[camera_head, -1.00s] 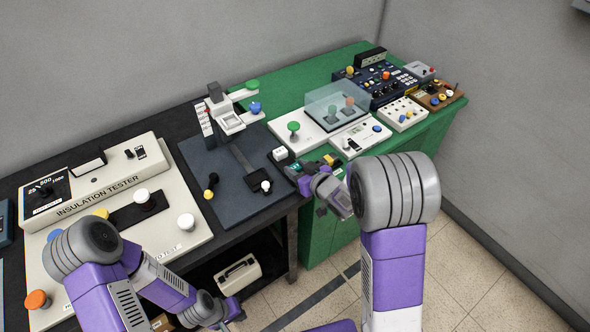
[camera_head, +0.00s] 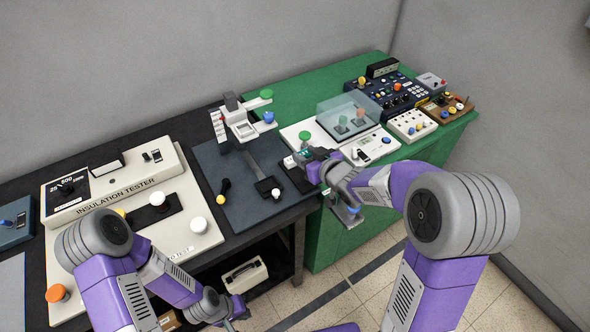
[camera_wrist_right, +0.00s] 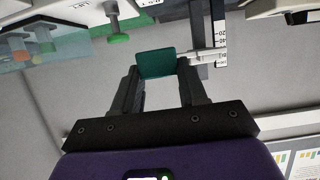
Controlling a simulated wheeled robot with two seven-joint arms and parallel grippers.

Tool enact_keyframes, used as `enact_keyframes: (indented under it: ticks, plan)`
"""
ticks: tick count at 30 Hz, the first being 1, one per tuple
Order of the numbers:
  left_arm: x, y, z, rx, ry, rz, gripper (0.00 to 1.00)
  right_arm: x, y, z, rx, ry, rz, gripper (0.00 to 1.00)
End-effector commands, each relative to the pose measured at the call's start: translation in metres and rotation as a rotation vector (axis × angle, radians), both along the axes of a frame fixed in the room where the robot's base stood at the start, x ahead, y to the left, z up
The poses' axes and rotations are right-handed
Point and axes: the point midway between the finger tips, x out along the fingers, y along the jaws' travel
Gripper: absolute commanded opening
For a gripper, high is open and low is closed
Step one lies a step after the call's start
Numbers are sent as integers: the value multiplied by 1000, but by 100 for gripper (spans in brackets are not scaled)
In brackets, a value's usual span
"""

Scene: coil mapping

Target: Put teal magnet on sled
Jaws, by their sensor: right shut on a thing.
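The teal magnet (camera_wrist_right: 157,63) is a small block held between the fingertips of my right gripper (camera_wrist_right: 158,78) in the right wrist view. A small dark carriage (camera_head: 267,186), possibly the sled, sits toward the front of that base (camera_head: 215,160), left of the gripper. My left gripper (camera_head: 235,310) is low in front of the bench, apart from the objects; its fingers are too small to read.
A white fixture (camera_head: 240,130) with a blue knob (camera_head: 269,117) stands at the rail's back. A green-knobbed white panel (camera_head: 305,136) and a clear cover (camera_head: 348,113) are near my right gripper. The insulation tester (camera_head: 120,205) fills the left. A black-and-yellow handle (camera_head: 223,192) lies on the base.

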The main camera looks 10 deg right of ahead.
Motion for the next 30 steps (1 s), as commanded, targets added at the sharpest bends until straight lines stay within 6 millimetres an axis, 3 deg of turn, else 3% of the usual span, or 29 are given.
enact_keyframes:
  ticks: [15, 19, 25, 30]
  plan:
    - [0, 0, -4, 0, 0, 0, 0, 8, 98, 9, 1, -3, 3, 9]
    - [0, 0, -8, 0, 0, 0, 0, 6, 107, 1, 0, 5, 5, 9]
    - [0, 0, -22, 0, 0, 0, 0, 6, 108, -39, -1, 8, 5, 9]
    - [0, 0, -26, 0, 0, 0, 0, 6, 107, -54, 1, 5, 3, 9]
